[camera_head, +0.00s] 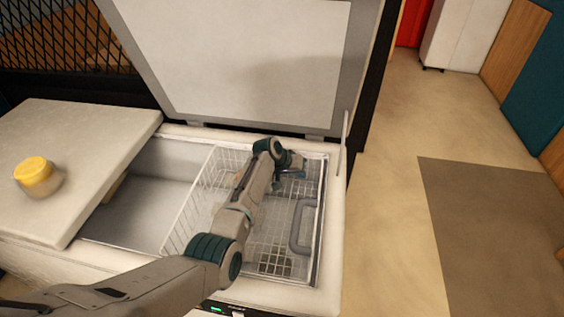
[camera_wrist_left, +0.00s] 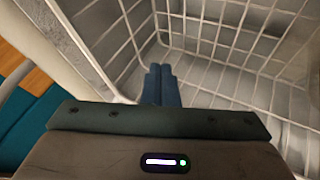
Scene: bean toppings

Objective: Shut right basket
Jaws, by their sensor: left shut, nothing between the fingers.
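The white wire basket (camera_head: 192,207) sits in the right part of an open chest freezer (camera_head: 325,285). A grey handle (camera_head: 302,226) shows at the basket's right side. My left arm reaches over the basket from the left, hiding part of its middle. My left gripper (camera_head: 290,173) is at the basket's far right part. In the left wrist view, its fingers (camera_wrist_left: 161,86) are together and empty, with the basket's wire walls (camera_wrist_left: 215,38) around and beyond them. Whether the fingers touch the wire cannot be told. My right gripper is not in view.
The large freezer lid (camera_head: 245,60) stands raised behind the basket. A pale flat panel (camera_head: 85,135) covers the freezer's left part and carries a yellow-lidded jar (camera_head: 36,178). Floor to the right is clear.

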